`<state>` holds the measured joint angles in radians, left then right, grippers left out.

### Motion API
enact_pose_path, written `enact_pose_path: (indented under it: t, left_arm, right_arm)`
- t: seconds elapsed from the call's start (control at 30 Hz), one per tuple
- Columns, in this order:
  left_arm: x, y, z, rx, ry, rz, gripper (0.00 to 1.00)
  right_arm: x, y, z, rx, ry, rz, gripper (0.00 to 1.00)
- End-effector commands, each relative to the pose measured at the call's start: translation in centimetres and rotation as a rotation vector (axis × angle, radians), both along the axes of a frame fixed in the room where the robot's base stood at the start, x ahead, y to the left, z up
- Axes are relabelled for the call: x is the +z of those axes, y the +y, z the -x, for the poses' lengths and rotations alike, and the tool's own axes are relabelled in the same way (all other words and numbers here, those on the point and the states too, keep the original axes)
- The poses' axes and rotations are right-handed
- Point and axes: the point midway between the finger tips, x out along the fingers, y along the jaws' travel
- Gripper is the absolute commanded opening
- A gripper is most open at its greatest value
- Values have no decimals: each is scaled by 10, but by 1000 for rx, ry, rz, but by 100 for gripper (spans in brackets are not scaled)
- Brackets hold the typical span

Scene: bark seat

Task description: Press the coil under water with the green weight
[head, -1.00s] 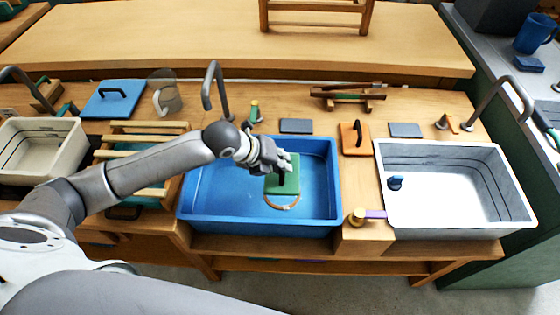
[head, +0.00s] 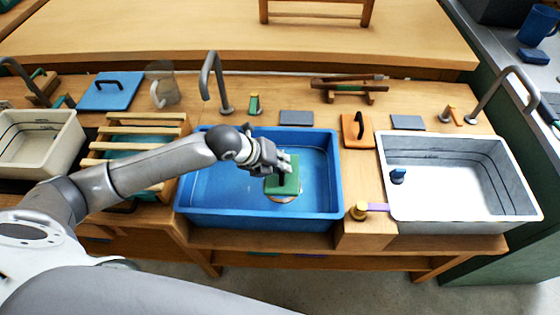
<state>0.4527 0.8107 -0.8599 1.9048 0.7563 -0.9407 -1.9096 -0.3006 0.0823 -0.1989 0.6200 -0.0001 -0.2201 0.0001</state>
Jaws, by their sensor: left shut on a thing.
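The green weight (head: 284,187) is a flat green block with a dark handle, in the blue basin (head: 220,219) at the middle of the head view. My left gripper (head: 287,166) is shut on its handle. The coil (head: 284,200) is a pale brown ring showing as a thin arc at the near edge of the weight; the rest is hidden under the weight. I cannot tell whether weight and coil touch. The blue basin appears to hold water. My right gripper is not in view.
A white basin (head: 440,227) with a blue plug stands to the right. An orange block with a handle (head: 356,131) and grey pads (head: 296,118) lie behind the basins. A wooden slatted rack (head: 145,118) stands left. A tap (head: 206,75) rises behind the blue basin.

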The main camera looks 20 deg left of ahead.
Motion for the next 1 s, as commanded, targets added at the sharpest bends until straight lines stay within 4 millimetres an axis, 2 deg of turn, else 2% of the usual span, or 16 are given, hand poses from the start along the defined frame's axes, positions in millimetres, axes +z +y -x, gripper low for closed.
enact_pose_path:
  t: [1.0]
  left_arm:
    - [-43,-1,-1,0,-3,2,0]
  right_arm:
    - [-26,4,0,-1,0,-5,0]
